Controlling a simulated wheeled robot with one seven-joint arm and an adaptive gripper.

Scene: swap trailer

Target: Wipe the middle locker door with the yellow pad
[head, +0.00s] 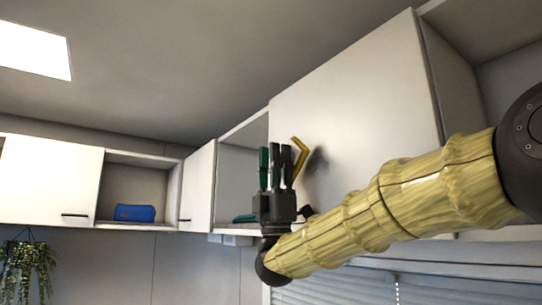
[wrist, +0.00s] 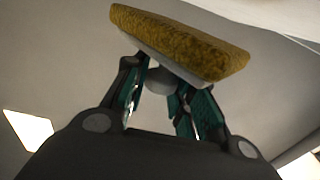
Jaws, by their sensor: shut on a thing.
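The yellow pad (wrist: 180,45) has a rough yellow face and a pale backing; in the head view it shows as a thin bent yellow strip (head: 301,150). My gripper (head: 275,160) points up, its teal-lined fingers shut on the pad's pale grip, which shows between the fingertips in the wrist view (wrist: 160,88). A large white locker door (head: 355,95) stands behind the pad, near the door's left edge. A dark shadow lies on the door just right of the pad. I cannot tell whether the pad touches the door.
Further left are a narrow-looking white door (head: 198,185), an open locker with a blue bag (head: 135,213), and another white door (head: 50,180). A teal item (head: 244,218) lies in the open locker beside the large door. A plant (head: 28,265) hangs at lower left; blinds (head: 440,285) are below.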

